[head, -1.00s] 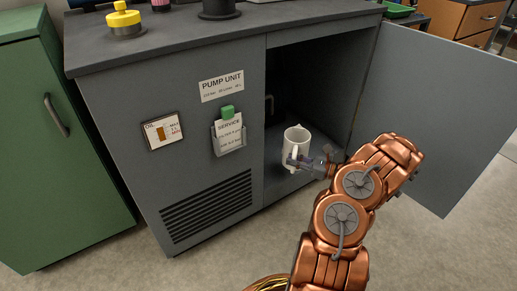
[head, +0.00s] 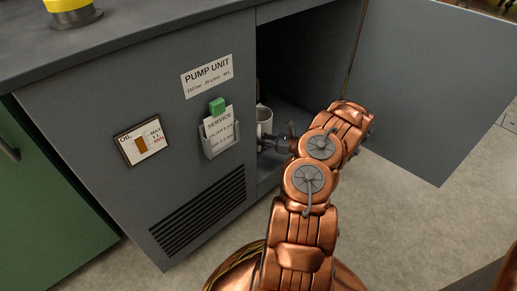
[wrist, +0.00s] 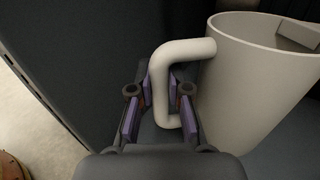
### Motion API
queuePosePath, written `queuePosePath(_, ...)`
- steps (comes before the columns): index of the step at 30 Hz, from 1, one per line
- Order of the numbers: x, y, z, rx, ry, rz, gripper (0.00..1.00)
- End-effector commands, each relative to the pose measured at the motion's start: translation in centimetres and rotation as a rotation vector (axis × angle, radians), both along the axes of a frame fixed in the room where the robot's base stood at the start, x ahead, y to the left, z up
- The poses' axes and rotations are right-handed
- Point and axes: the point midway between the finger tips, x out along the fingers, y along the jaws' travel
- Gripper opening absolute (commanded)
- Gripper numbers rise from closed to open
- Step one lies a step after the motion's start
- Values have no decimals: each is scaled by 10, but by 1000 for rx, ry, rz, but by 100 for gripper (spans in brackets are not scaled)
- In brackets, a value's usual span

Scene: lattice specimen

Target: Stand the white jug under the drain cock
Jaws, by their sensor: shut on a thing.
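The white jug (head: 264,121) stands upright inside the open cabinet of the pump unit, partly hidden behind the cabinet's front panel. In the wrist view the jug (wrist: 262,80) is at the right, and its handle lies between the fingers of my gripper (wrist: 160,108). My gripper is shut on the handle. It also shows in the head view (head: 272,143), low in the doorway. Whether the jug touches the cabinet floor is hard to tell. The drain cock cannot be made out in either view.
The cabinet door (head: 425,90) stands wide open at the right. The front panel (head: 180,150) carries an oil gauge (head: 143,142) and a service card holder (head: 219,132). A green cabinet (head: 55,200) stands at the left. Bare floor (head: 400,220) lies at the right.

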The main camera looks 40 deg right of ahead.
Motion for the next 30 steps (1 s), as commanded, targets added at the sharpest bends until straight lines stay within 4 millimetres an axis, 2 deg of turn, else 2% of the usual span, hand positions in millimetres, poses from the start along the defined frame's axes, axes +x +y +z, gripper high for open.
queuePosePath(10,-1,-1,-39,0,0,-1,0)
queuePosePath(23,0,-1,-42,-2,-2,-1,0)
queuePosePath(24,0,-1,-42,-2,-2,-1,19)
queuePosePath(30,0,-1,-42,-1,-2,-1,39)
